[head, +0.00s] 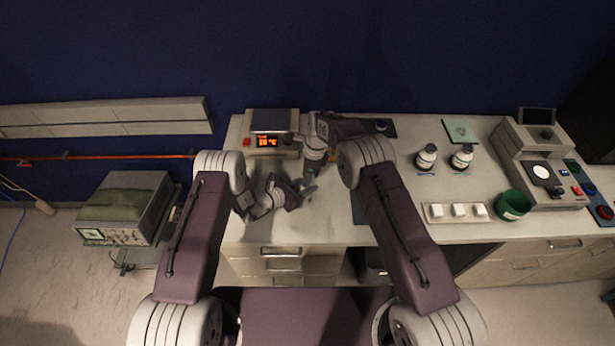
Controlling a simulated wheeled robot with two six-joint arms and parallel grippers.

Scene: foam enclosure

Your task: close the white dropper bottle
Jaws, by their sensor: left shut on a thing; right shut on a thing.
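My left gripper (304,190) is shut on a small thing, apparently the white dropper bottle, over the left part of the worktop. My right gripper (311,174) comes down from above and behind, close to the left one. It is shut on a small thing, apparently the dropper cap. The fingers hide most of both things, so I cannot tell whether cap and bottle touch or line up.
A device with a lit red display (270,140) stands just behind the grippers. The worktop's front left is clear.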

